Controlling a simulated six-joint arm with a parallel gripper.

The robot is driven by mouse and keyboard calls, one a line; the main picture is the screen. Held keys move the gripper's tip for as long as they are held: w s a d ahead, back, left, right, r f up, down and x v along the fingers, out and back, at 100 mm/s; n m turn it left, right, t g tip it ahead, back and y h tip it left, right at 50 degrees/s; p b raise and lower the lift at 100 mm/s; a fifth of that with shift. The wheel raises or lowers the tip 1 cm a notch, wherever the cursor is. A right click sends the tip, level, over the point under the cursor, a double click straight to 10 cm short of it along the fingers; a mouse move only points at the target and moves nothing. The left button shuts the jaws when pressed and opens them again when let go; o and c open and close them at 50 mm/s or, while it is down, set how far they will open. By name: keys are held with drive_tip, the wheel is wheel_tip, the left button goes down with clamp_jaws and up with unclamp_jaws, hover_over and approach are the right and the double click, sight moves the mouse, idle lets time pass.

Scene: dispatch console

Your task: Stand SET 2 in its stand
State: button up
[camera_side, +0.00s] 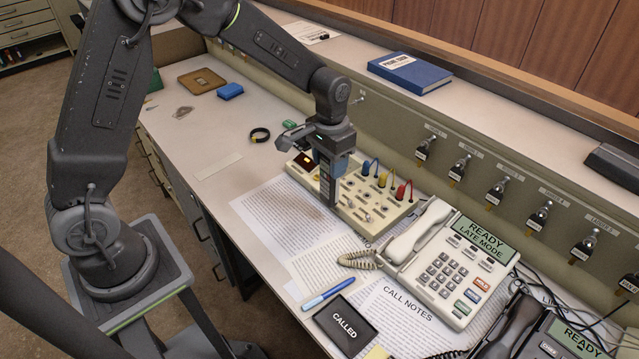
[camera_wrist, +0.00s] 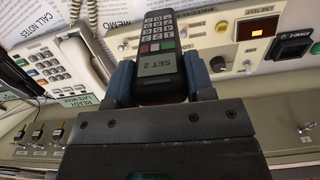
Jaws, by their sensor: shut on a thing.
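SET 2 is a dark handset (camera_wrist: 160,60) with grey, white, red and green keys and a small screen reading "SET 2". My gripper (camera_side: 334,168) is shut on it. In the wrist view the handset sits between the two blue-grey fingers, with its keypad facing the camera.
Coloured cables (camera_side: 383,178) rise from the panel close to my gripper. A cream desk phone (camera_side: 447,258) with a coiled cord stands to the right. A black "CALLED" pad (camera_side: 346,325) and a blue pen (camera_side: 328,294) lie in front. The desk's left part is fairly clear.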

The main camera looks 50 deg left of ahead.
drive_tip(key=w+a+r, duration=0.3)
drive_tip(key=w+a, duration=0.8)
drive_tip(key=w, duration=0.2)
drive_tip(key=w+a+f, duration=0.1)
drive_tip(key=a+f, duration=0.1)
drive_tip(key=a, duration=0.7)
drive_tip(key=w+a+f, duration=0.1)
drive_tip(key=a+f, duration=0.2)
drive_tip(key=a, duration=0.6)
drive_tip(key=shift+w+f+n, duration=0.25)
drive_tip(key=shift+f+n, duration=0.05)
drive_tip(key=shift+f, duration=0.05)
drive_tip(key=shift+s+f, duration=0.1)
drive_tip(key=shift+f, duration=1.4)
idle(1.7)
drive_tip(key=o, duration=1.6)
drive_tip(key=shift+r, duration=0.1)
